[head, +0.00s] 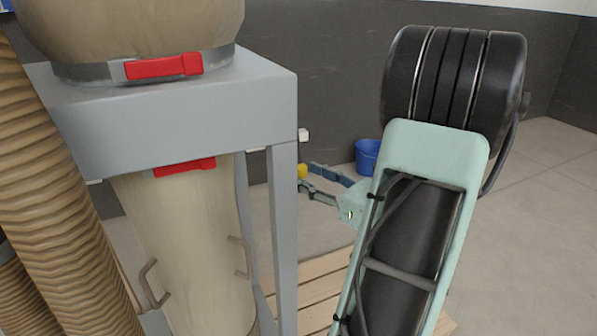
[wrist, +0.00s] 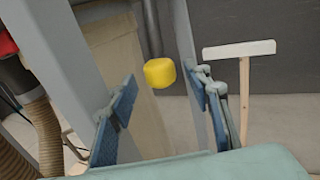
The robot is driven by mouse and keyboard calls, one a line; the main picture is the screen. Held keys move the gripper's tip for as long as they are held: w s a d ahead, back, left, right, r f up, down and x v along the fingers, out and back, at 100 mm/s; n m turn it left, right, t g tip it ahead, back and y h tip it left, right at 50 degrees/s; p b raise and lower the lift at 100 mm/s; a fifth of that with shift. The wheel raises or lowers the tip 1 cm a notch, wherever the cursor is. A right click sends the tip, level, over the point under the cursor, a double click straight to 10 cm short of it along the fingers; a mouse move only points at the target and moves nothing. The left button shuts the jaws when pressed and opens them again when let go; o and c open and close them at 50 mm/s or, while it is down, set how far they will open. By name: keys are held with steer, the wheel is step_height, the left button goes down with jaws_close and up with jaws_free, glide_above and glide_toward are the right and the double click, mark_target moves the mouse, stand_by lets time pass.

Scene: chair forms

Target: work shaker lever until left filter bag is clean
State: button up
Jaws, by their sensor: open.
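The shaker lever shows as a yellow knob (wrist: 160,73) on a dark grey rod in the wrist view. The knob (head: 302,171) also shows in the head view, just right of the grey frame leg. My gripper (head: 310,176) is open, and its blue fingers point at the knob. In the wrist view the knob lies between the fingertips of my gripper (wrist: 163,82), with a gap on both sides. A beige filter bag (head: 130,25) shows only its lower part above the frame, held by a red-latched band. I cannot tell whether it is the left one, or how clean it is.
The grey frame (head: 283,230) stands close left of my gripper. A beige lower bag (head: 190,240) with handles hangs under it, beside a ribbed hose (head: 60,180). A white-headed tool (wrist: 240,50) leans near the dark wall. A blue bucket (head: 367,156) stands behind my arm.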

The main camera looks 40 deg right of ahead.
steer(key=shift+w+a, duration=0.2)
steer(key=shift+w, duration=1.45)
jaws_close()
